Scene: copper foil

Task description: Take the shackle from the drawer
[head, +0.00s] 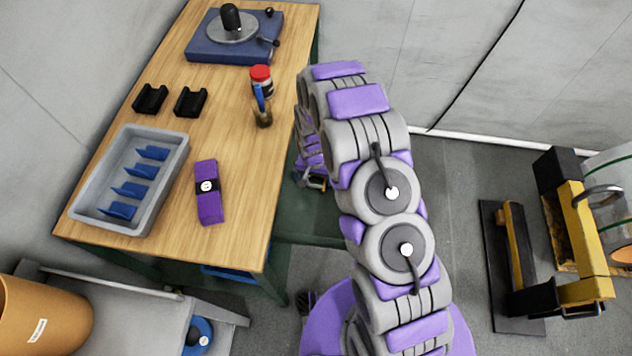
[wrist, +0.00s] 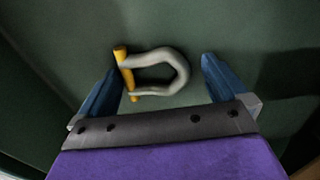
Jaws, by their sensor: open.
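The shackle (wrist: 160,72) is a grey bow with a yellow pin, seen in the wrist view. It lies on the dark green drawer floor (wrist: 210,28). My gripper (wrist: 160,85) is open, with one blue finger on each side of the shackle. The left finger is close to the yellow pin, and there is a gap between the bow and the right finger. I cannot tell how far above the floor the fingertips are. In the head view my gripper (head: 312,180) is beside the table's right edge, over the green drawer (head: 310,225).
A yellow and black machine (head: 570,230) stands on the floor at right.

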